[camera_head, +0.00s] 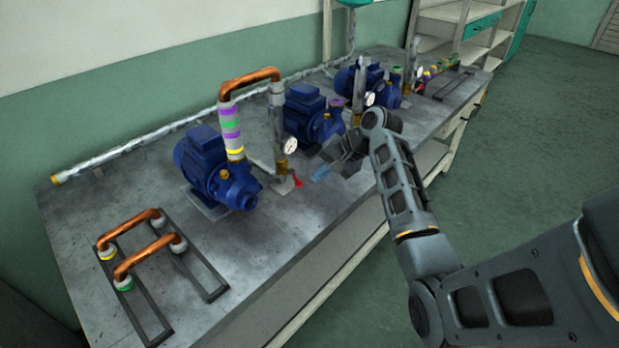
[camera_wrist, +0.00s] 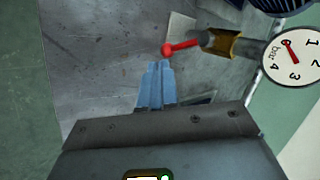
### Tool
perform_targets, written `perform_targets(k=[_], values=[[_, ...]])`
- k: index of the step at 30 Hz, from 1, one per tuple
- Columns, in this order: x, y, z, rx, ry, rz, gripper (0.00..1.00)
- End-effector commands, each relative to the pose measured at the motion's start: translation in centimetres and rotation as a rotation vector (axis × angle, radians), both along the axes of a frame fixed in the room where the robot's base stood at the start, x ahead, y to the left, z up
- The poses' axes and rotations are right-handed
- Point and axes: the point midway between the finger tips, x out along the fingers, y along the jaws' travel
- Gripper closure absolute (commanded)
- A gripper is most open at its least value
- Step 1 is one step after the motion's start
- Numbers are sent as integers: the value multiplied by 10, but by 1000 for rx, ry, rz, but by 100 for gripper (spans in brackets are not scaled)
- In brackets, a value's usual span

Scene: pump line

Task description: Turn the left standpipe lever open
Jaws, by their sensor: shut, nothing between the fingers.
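The left standpipe (camera_head: 278,125) stands upright beside the nearest blue pump, with a round white gauge (camera_head: 290,145) on it. Its red lever (camera_head: 297,181) sits low on the pipe. In the wrist view the red lever (camera_wrist: 180,48) sticks out from a brass fitting (camera_wrist: 222,44), and the gauge (camera_wrist: 290,54) faces the camera. My gripper (camera_head: 322,172) is to the right of the lever in the head view. In the wrist view my gripper (camera_wrist: 157,64) shows its blue fingertips together and empty, close to the lever's ball end. I cannot tell whether they touch it.
The nearest blue pump (camera_head: 215,170) has a banded pipe (camera_head: 231,130) rising into a copper bend. A rack with two copper bends (camera_head: 140,250) lies at the near left of the bench. More pumps (camera_head: 305,112) stand farther back. The bench front (camera_head: 285,265) is clear.

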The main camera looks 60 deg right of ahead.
Motion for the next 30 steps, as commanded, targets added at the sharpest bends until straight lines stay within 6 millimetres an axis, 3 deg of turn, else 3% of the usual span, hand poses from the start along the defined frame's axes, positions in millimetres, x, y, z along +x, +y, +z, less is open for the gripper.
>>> perform_targets(k=[9, 23, 30], values=[[26, 5, -21, 1, 0, -1, 100], [28, 6, -22, 11, -3, -1, 100], [30, 11, -24, 188, -41, 0, 100]])
